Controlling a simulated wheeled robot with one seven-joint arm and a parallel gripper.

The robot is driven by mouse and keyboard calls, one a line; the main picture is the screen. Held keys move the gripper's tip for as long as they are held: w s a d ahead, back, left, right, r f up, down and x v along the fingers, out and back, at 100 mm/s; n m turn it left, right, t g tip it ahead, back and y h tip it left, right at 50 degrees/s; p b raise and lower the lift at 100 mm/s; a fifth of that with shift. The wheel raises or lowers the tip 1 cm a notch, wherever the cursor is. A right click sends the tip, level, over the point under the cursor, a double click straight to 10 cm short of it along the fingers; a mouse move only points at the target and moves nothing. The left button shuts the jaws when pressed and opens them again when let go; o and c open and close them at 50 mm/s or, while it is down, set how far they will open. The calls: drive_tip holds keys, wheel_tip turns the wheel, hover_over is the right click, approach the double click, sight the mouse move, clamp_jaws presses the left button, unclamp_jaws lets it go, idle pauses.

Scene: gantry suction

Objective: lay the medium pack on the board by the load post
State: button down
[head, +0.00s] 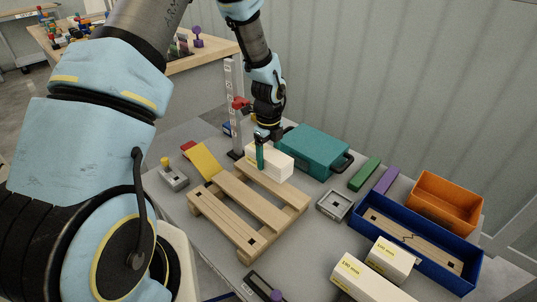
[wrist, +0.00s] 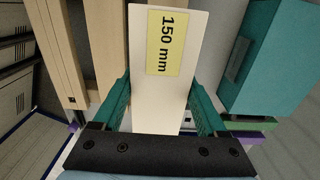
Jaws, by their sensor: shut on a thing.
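A white pack (head: 270,162) with a yellow label reading 150 mm is in my gripper (head: 260,153). In the wrist view the teal fingers (wrist: 160,98) press on both sides of the pack (wrist: 155,100). The pack is level, at the far end of the wooden slatted pallet (head: 229,224), beside the teal case. I cannot tell whether it touches the slats. The load post (head: 233,118), a grey upright with a red slider, stands just left of the pack. The pallet's boards (wrist: 58,50) show left of the pack in the wrist view.
A teal case (head: 314,146) is close right of the pack. Two more white packs (head: 391,258) lie at the front right near a blue tray (head: 457,277) and orange bin (head: 446,203). A yellow ramp (head: 204,161) and small grey device (head: 173,177) stand left.

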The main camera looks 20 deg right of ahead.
sight(269, 153)
drive_tip(key=shift+f+b, duration=0.85)
drive_tip(key=shift+f, duration=1)
drive_tip(key=shift+p, duration=0.6)
drive_tip(key=shift+f+b, duration=0.6)
drive_tip(key=shift+f, duration=0.4)
idle(0.5)
unclamp_jaws()
wheel_tip(269, 153, up, 11)
drive_tip(key=shift+f, duration=0.1)
idle(0.5)
